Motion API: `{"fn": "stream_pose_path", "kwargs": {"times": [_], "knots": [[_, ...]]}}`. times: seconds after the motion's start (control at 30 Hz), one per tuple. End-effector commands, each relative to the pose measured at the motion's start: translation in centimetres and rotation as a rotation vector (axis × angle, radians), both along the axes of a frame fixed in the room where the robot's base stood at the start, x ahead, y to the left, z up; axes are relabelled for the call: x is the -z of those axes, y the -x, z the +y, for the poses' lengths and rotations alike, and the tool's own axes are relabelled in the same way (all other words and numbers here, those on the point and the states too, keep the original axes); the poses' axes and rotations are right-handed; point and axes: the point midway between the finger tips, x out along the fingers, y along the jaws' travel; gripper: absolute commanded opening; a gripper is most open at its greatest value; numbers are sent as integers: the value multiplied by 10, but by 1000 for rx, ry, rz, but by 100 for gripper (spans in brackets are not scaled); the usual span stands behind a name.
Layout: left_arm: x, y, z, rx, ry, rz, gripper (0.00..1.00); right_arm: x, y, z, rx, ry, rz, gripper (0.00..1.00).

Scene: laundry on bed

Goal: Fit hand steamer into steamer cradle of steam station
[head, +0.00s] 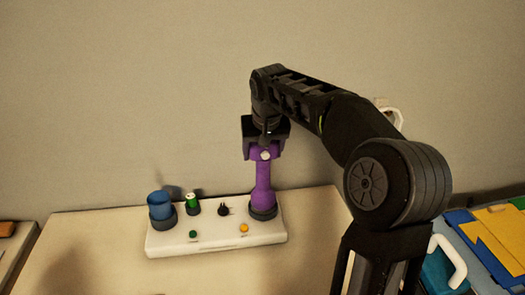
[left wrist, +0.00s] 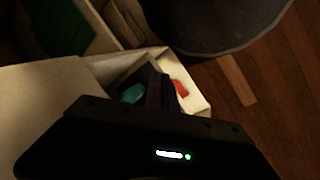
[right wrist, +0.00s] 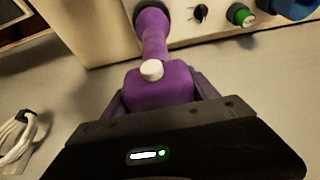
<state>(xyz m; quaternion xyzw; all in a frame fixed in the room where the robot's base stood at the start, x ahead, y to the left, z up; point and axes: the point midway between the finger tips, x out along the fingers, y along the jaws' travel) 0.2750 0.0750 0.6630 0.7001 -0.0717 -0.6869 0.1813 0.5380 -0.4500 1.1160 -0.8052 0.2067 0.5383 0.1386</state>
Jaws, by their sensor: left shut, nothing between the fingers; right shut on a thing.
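The purple hand steamer (head: 263,183) stands upright at the right end of the white steam station (head: 205,240). Its lower end is at the dark round steamer cradle (head: 263,213); how deep it sits inside is hidden. My right gripper (head: 265,145) is shut on the steamer's upper part from above. In the right wrist view the steamer (right wrist: 155,85) has a white knob, and its narrow end meets the dark cradle ring (right wrist: 150,6). My left gripper (left wrist: 158,92) is shut and empty, away from the station, above an open white box; it is out of the head view.
A wall stands behind. A teal container with a white handle (head: 450,262) and folded cloths (head: 495,235) lie at the right.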

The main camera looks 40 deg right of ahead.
Motion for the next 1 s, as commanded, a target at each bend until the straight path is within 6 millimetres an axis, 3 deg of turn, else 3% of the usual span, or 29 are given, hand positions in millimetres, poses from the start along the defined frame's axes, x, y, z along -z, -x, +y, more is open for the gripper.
{"fn": "stream_pose_path", "kwargs": {"times": [1.0], "knots": [[3, 0, 0, 0, 0, 0, 0, 4, 0, 0, 0, 0, -2, 0]]}}
